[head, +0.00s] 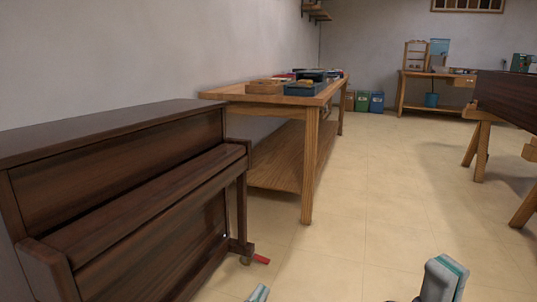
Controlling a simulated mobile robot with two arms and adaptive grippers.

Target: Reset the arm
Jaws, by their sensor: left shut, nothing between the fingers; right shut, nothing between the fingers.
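My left gripper (258,293) shows only as a small grey and teal tip at the bottom edge, right of the piano's near front. My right gripper (440,279) is at the bottom right, grey with a teal stripe, over the bare floor. Both are shut and empty, and neither touches anything that I can see. Most of both arms is out of the frame. The dark brown upright piano (142,190) stands at the left against the wall. Its lid over the keys looks closed, and no keys show.
A wooden workbench (310,150) with trays and boxes stands beyond the piano. A red object (261,259) lies on the floor by the piano's foot. Wooden trestles (482,150) hold a dark panel at the right. The tiled floor (375,200) between is clear.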

